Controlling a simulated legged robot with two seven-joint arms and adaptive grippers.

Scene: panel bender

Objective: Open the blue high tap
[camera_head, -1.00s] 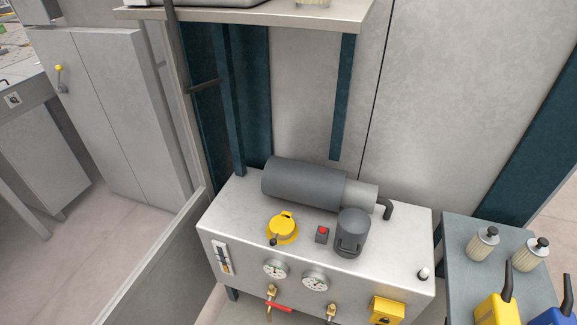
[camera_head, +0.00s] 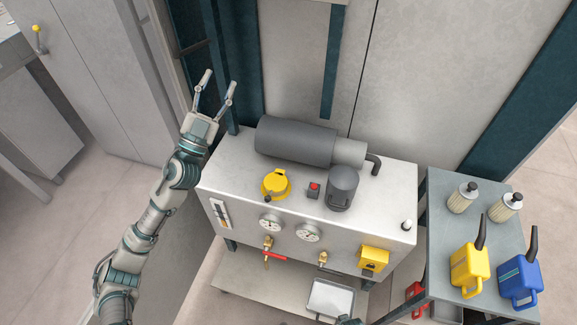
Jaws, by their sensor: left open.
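A brass tap with a red lever (camera_head: 268,250) sits on the front of the grey tank unit (camera_head: 380,210), below the left gauge. A second brass tap (camera_head: 323,259) is to its right, below the right gauge; a thin dark lever seems to run right from it, but its colour is unclear. I cannot make out a clearly blue tap. My left gripper (camera_head: 220,80) is open and empty, fingers pointing up, left of and above the unit in the picture, well away from both taps. My right gripper does not show.
On the unit are a dark motor cylinder (camera_head: 295,142), a yellow cap (camera_head: 275,184) and a red button (camera_head: 314,188). A yellow box (camera_head: 374,258) is right of the taps. A side table (camera_head: 440,215) holds yellow and blue oil cans. A pale tray (camera_head: 330,298) lies below.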

